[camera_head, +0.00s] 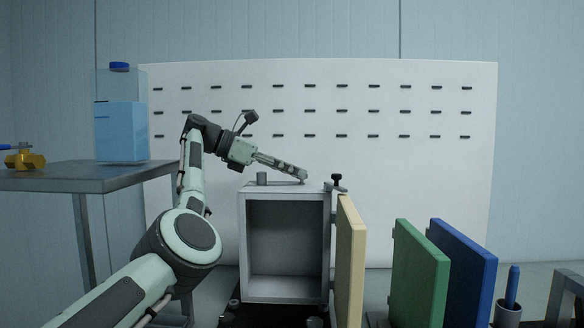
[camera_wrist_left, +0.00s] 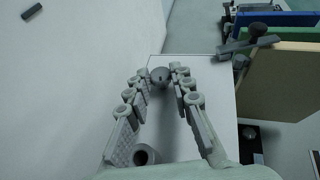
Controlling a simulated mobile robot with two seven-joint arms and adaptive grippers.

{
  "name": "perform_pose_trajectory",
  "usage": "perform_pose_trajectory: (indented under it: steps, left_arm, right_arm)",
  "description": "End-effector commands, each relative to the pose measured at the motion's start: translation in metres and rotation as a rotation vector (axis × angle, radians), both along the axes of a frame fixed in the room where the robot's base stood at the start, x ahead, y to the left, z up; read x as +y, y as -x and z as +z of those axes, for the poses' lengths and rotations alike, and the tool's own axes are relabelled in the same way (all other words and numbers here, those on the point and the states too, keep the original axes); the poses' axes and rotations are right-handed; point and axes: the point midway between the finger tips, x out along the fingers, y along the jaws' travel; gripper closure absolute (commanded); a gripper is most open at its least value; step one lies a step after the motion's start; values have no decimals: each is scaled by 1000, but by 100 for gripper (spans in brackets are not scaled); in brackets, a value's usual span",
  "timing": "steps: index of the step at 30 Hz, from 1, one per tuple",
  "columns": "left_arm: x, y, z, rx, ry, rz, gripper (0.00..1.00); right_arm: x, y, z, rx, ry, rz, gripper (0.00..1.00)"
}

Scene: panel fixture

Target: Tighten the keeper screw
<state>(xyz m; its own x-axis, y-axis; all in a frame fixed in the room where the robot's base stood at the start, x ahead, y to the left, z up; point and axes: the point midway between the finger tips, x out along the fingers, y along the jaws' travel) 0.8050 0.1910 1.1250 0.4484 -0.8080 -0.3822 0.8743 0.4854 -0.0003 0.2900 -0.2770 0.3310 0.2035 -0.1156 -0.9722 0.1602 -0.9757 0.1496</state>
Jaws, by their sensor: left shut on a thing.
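A grey box with an open front (camera_head: 243,245) stands in the middle, with its pale yellow door (camera_head: 350,262) swung open on the right. My left gripper (camera_head: 303,175) reaches over the top of the box from the left. In the left wrist view its fingers (camera_wrist_left: 159,80) are shut on a small, round, dark grey screw head (camera_wrist_left: 160,73), which looks like the keeper screw. The screw's shank is hidden. In the head view the fingers hide the screw. My right gripper is out of view.
A short grey cylinder (camera_head: 262,178) stands on the box top, near my left fingers. A black-knobbed latch (camera_head: 337,178) sits by the door hinge side. Green (camera_head: 420,275) and blue (camera_head: 466,270) panels stand at right. A table (camera_head: 85,180) holds a blue-filled container (camera_head: 121,130).

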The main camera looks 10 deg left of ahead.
Motion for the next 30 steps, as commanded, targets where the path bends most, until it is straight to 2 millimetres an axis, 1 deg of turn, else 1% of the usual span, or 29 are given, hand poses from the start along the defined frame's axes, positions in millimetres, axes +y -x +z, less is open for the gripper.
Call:
perform_pose_trajectory:
  steps: [17, 18, 23, 30]
  left_arm:
    - [0, 0, -1, 1, 0, -29, 100]
    - [0, 0, -1, 1, 0, -29, 77]
    - [0, 0, -1, 1, -1, -28, 57]
    - [0, 0, 0, 1, -1, -28, 57]
  right_arm:
    - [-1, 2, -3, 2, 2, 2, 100]
    - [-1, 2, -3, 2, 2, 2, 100]
    - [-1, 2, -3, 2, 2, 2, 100]
    - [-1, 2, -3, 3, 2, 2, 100]
